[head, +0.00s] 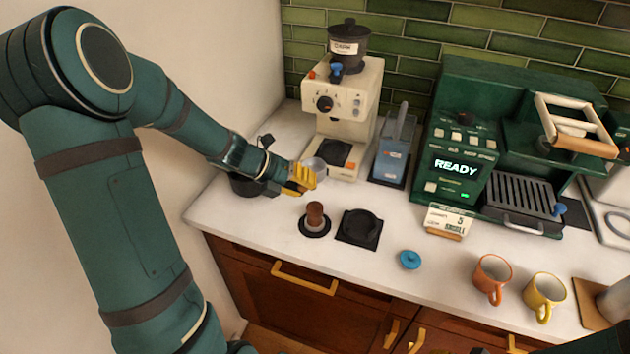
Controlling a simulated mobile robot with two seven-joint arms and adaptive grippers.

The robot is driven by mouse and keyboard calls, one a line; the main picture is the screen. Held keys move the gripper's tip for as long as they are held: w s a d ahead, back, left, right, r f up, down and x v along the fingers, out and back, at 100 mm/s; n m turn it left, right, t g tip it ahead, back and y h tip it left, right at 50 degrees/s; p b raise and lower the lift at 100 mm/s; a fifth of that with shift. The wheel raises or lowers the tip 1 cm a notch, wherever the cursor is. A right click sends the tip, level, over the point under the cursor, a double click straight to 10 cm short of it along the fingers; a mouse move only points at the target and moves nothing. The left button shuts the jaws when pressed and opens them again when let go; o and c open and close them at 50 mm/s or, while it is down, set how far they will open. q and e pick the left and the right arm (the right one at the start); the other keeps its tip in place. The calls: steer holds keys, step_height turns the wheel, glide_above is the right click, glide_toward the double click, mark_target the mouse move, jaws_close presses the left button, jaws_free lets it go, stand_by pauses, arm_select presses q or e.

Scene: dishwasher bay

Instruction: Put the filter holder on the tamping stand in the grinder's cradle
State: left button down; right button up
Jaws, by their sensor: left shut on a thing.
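My left gripper (299,178), with yellow fingers, is shut on the filter holder (315,167). Its silvery round basket shows at the fingertips; the handle is mostly hidden by the gripper. The gripper is at the front left of the cream grinder (350,106), close to its base. The grinder's cradle is above the dark pad on the base; whether the filter holder touches it I cannot tell. The black square tamping stand (359,229) on the counter is empty. My right gripper is not in view.
A tamper (315,215) stands beside the tamping stand. A blue-grey container (393,148) is right of the grinder. A dark round vessel (246,184) is behind my left wrist. A green coffee machine (480,150), a blue lid (410,259) and two mugs (491,277) are further right.

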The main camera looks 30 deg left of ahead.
mark_target(308, 164)
arm_select(q)
steer(key=shift+w+a+f, duration=0.3)
steer(key=shift+w, duration=1.05)
steer(key=shift+w+a+f, duration=0.35)
steer(key=shift+w, duration=1)
steer(key=shift+w+a+f, duration=0.3)
steer(key=shift+w, duration=1.05)
steer(key=shift+w+a+f+p, duration=0.2)
steer(key=shift+w+a, duration=0.1)
steer(key=shift+w, duration=0.95)
steer(key=shift+w+a+f+p, duration=0.2)
steer(key=shift+w+a, duration=0.1)
steer(key=shift+w, duration=0.9)
steer(key=shift+w+a+f+p, duration=0.1)
steer(key=shift+w+a+p, duration=0.15)
steer(key=shift+w, duration=1)
steer(key=shift+f, duration=0.25)
steer(key=c, duration=0.8)
jaws_free()
steer(key=shift+c, duration=0.2)
steer(key=v, duration=1.2)
